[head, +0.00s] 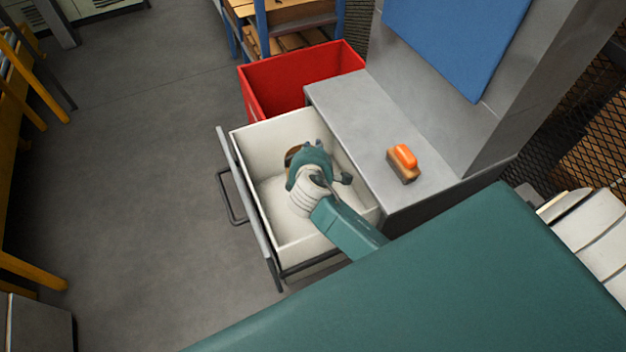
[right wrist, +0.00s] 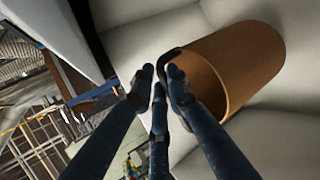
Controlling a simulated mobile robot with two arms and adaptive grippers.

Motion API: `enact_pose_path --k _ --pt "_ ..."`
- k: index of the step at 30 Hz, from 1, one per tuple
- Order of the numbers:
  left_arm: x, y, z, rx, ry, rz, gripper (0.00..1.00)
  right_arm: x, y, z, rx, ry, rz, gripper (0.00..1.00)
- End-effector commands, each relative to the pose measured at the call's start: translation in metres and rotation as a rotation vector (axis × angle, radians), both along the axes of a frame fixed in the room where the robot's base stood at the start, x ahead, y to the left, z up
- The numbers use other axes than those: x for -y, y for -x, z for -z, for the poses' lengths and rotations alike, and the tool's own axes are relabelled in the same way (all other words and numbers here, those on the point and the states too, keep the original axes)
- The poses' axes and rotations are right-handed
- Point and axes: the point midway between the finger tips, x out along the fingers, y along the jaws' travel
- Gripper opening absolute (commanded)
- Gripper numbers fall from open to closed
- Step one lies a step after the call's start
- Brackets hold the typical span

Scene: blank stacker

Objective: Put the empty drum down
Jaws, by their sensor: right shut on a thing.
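The empty drum (right wrist: 245,62) is a brown, hollow cylinder, open at the end facing my right gripper. In the head view only a small brown part of the drum (head: 291,157) shows, the rest hidden behind the gripper. My right gripper (head: 304,158) is inside the outline of the open white drawer (head: 295,252). In the right wrist view the right gripper's dark fingers (right wrist: 163,82) are closed together at the drum's rim, shut on its wall. The drum lies tilted against the pale drawer interior; whether it touches the floor I cannot tell. My left gripper is out of view.
A red bin (head: 285,85) stands behind the drawer. A blue panel (head: 455,40) is at upper right. The grey floor (head: 140,150) to the left is clear.

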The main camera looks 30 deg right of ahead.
Motion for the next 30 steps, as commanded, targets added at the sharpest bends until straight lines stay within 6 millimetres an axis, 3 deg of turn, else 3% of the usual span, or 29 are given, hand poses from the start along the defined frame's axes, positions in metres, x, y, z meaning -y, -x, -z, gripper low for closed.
enact_pose_path --k 3,15,27,28,30 --pt "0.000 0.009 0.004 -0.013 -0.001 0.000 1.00 -0.001 0.000 0.023 -0.002 0.000 0.000 0.00" --pt "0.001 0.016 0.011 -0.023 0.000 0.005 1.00 -0.001 0.000 0.068 0.000 0.001 -0.001 0.00" --pt "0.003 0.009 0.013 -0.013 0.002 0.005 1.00 -0.001 0.000 0.075 0.001 0.000 0.000 0.00" --pt "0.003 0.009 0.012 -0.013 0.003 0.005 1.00 -0.001 0.001 0.075 0.000 0.000 0.000 0.18" --pt "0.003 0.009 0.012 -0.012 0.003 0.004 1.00 -0.001 0.001 0.074 0.000 0.000 0.000 0.32"
